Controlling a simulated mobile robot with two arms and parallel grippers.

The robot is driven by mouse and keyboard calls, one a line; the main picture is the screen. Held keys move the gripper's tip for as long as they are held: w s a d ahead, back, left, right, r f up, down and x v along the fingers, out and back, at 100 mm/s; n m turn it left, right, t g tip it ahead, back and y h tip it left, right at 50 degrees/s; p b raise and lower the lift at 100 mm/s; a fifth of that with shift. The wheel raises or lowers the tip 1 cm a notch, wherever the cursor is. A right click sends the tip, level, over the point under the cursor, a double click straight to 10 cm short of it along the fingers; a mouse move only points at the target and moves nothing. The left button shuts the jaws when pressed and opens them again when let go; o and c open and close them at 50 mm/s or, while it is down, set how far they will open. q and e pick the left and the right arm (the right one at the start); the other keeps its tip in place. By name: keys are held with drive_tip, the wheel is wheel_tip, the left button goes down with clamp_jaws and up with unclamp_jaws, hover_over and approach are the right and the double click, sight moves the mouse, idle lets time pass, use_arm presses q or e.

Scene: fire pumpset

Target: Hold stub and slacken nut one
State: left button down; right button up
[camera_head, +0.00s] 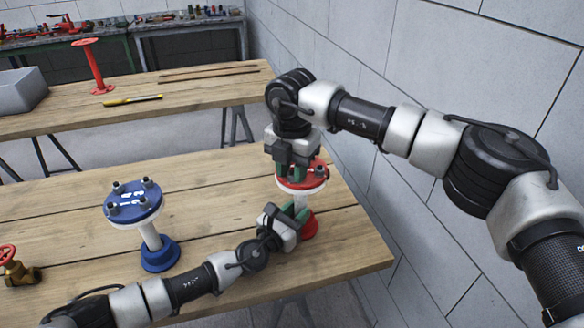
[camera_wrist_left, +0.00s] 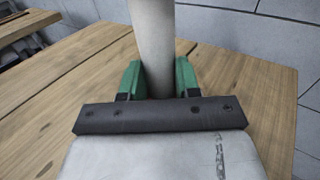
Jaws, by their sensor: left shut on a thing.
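A stub with a red top flange (camera_head: 308,183), white pipe and red base stands upright on the front wooden table. My left gripper (camera_head: 299,213) is shut on its white pipe below the flange. In the left wrist view the pipe (camera_wrist_left: 152,45) stands between the two green fingers (camera_wrist_left: 158,84). My right gripper (camera_head: 297,172) points down at the top of the red flange, over its left part, where a nut is hidden by the fingers. I cannot tell whether its jaws are closed. Another bolt head (camera_head: 320,170) shows at the flange's right.
A blue stub (camera_head: 134,203) with several bolts stands to the left on the same table (camera_head: 75,215). A brass valve with red handwheel (camera_head: 10,262) is at far left. Behind stands another table with a red stand (camera_head: 93,66), yellow tool (camera_head: 133,99) and grey bin (camera_head: 20,92). A block wall (camera_head: 440,70) bounds the right.

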clamp_jaws()
